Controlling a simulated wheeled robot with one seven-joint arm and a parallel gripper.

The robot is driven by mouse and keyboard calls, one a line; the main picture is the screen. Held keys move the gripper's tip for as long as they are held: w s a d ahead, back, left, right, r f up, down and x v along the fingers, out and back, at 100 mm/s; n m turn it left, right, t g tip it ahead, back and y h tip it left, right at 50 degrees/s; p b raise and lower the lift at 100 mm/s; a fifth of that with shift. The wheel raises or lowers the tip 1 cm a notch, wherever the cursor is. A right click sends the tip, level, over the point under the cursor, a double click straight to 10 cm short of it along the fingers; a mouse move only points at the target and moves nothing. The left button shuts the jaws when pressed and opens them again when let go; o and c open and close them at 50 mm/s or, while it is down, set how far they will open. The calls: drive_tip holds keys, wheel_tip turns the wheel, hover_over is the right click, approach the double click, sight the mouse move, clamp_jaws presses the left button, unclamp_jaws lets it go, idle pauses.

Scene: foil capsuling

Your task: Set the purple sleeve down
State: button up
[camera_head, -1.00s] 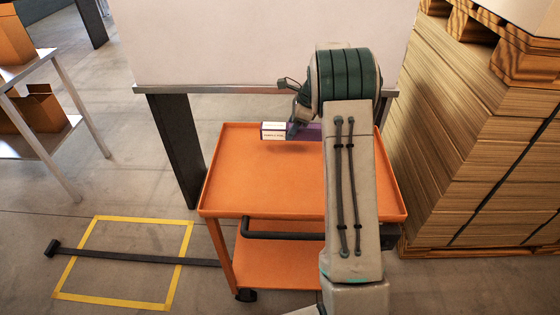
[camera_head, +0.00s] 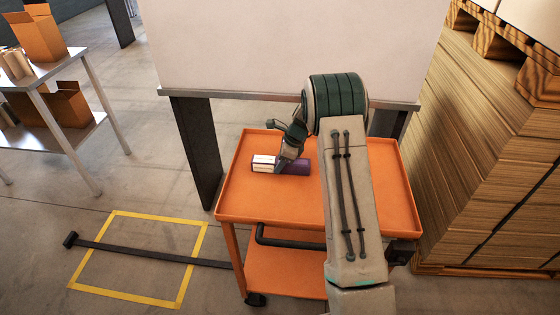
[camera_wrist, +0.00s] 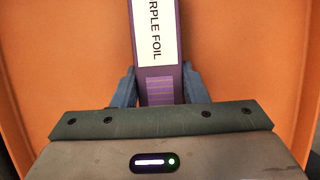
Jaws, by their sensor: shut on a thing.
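The purple sleeve (camera_head: 296,167) is a long box with a white label at its left end, over the orange cart's top tray (camera_head: 250,205). My gripper (camera_head: 284,166) is shut on the sleeve around its middle. In the wrist view, the purple sleeve (camera_wrist: 157,60) runs away from me between the two blue fingers of my gripper (camera_wrist: 159,90), its label reading "PURPLE FOIL" in part. The orange tray fills the background there. I cannot tell for sure whether the sleeve touches the tray floor. My arm hides part of the tray's right side.
The tray has raised rims and bare floor around the sleeve. A large white board (camera_head: 290,45) stands behind the cart. Stacked cardboard (camera_head: 475,160) rises at the right. A table with boxes (camera_head: 60,75) stands at the left, and a yellow floor outline (camera_head: 115,295) lies in front of it.

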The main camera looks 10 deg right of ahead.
drive_tip(key=o, duration=1)
drive_tip(key=shift+f, duration=0.1)
drive_tip(key=v, duration=1.2)
drive_tip(key=s+a+r+n, duration=0.2)
drive_tip(key=s+r+n, duration=0.3)
drive_tip(key=s+r, duration=0.2)
drive_tip(key=s+r+n+h, duration=0.1)
drive_tip(key=s+n, duration=0.4)
drive_tip(key=s, duration=0.4)
drive_tip(key=s+a+r+n+t+h, duration=0.1)
drive_tip(key=s+n, duration=0.5)
drive_tip(key=s, duration=0.4)
drive_tip(key=s+a+r+n+h, duration=0.1)
drive_tip(key=s+n, duration=0.4)
drive_tip(key=s, duration=0.5)
drive_tip(key=shift+a+r+n+t+h+b, duration=0.25)
drive_tip(key=shift+r+n+t+h+b, duration=0.1)
drive_tip(key=shift+h, duration=0.25)
